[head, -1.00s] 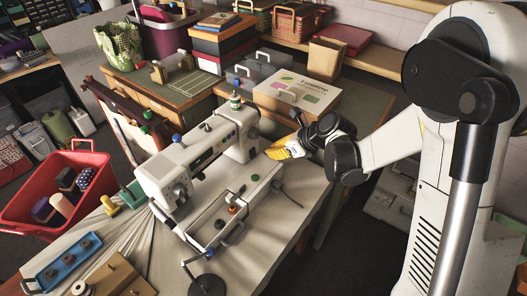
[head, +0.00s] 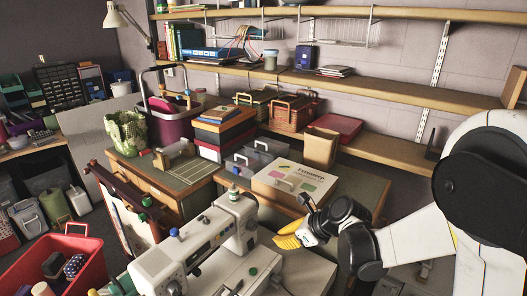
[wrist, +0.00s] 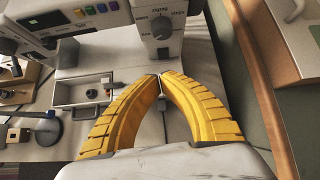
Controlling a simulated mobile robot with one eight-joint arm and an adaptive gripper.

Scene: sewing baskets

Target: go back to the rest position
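My gripper (head: 292,238) has yellow curved fingers and is above the right side of the work table, just right of the white sewing machine (head: 160,272). In the wrist view, the two fingers (wrist: 158,78) meet at their tips and nothing shows between them. They point toward the sewing machine's head (wrist: 160,25), which shows at the top of that view. My arm reaches in from the right in the head view.
A printed white box (head: 285,197) sits on a table behind my gripper. A red basket (head: 45,268) with several items is at the lower left. Shelves (head: 380,92) run along the back wall. An open tray (wrist: 85,92) lies left of my fingers.

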